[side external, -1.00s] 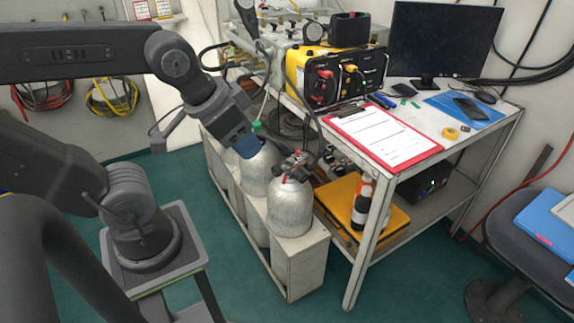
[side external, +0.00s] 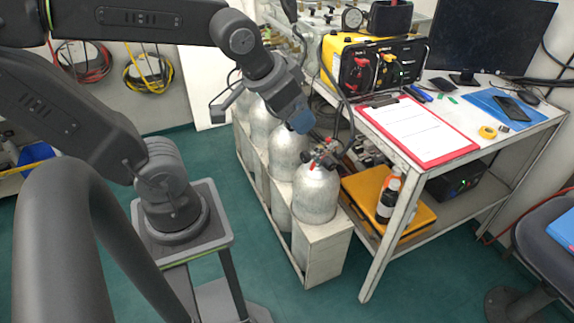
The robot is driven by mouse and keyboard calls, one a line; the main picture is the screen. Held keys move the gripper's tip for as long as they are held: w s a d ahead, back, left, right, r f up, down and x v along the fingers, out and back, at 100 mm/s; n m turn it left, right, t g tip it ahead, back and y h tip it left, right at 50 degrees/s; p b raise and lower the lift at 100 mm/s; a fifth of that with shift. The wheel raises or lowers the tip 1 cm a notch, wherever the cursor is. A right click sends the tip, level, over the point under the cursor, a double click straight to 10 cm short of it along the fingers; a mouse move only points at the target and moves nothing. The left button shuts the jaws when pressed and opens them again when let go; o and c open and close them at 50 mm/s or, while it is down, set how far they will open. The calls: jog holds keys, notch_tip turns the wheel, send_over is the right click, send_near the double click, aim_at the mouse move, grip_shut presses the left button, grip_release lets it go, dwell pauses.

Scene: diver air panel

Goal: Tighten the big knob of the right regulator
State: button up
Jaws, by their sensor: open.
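A regulator (side external: 324,152) with dark knobs and a small red part sits on top of the front silver cylinder (side external: 315,192), the rightmost of the row. A black hose rises from it. Which of its knobs is the big one is too small to tell.
The cylinders stand in a pale rack (side external: 322,252). Close on the right is a bench with a red clipboard (side external: 416,130), a yellow-black air panel (side external: 372,62) and a monitor (side external: 490,38). Its lower shelf holds a yellow case (side external: 412,205) and an orange-black bottle (side external: 389,195).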

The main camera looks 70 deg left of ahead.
jog(key=w+a+f+n+t+y, duration=0.1)
jog(key=w+a+f+y, duration=0.15)
jog(key=w+a, duration=0.7)
jog(key=n+t, duration=0.2)
jog(key=t, duration=0.3)
send_over(302, 158)
jog(key=w+d, duration=0.2)
notch_tip(302, 158, down, 21)
jog(key=s+f+n+t, duration=0.5)
jog(key=s+f, duration=0.7)
jog(key=f, duration=0.4)
jog(key=shift+h, duration=0.35)
jog(key=shift+w+a, duration=0.3)
jog(key=shift+w, duration=1.5)
jog(key=shift+w+a, duration=0.3)
jog(key=shift+w, duration=1.45)
jog(key=shift+w+a, duration=0.3)
jog(key=shift+w, duration=1.5)
jog(key=shift+c, duration=0.5)
